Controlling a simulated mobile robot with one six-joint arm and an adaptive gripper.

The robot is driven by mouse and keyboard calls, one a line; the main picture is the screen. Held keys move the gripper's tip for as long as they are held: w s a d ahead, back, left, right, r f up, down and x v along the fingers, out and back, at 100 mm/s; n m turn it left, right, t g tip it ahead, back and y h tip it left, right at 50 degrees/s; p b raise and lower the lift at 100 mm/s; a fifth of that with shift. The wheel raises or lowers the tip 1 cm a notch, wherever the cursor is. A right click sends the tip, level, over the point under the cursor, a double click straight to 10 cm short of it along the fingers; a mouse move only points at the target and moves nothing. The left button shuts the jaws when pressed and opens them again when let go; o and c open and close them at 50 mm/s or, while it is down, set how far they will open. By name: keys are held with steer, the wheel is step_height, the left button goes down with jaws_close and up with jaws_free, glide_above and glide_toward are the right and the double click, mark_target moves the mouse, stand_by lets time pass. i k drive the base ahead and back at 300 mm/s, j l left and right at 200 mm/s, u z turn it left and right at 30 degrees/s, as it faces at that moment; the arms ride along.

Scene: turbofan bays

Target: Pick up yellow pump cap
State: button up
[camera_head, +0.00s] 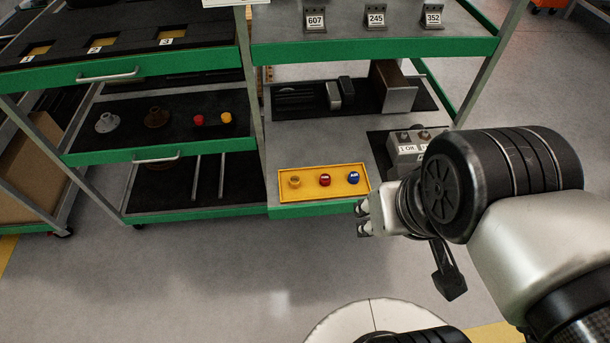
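A yellow tray (287,168) lies on the lower right shelf near its front edge. In it, from left to right, are a yellow-gold round cap (294,181), a red cap (325,180) and a blue cap (354,177). A small orange-yellow cap (226,117) sits on the dark left shelf beside a small red cap (199,120). I cannot tell which yellow one is the pump cap. My gripper (361,218) is just in front of and below the tray's right end, pointing left. Its two fingertips look apart, with nothing between them. It touches no cap.
Green-edged shelf racks (160,152) fill the back, with slanted posts. A grey box with labels (407,150) stands right of the tray, partly behind my arm. A grey flange (107,122) and a brown one (157,117) sit on the left shelf. The floor in front is clear.

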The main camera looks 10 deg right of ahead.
mark_target(295, 180)
steer(key=i+l+u, duration=0.1)
steer(key=i+u, duration=0.2)
steer(key=i+l+u, duration=0.3)
steer(key=i, duration=0.2)
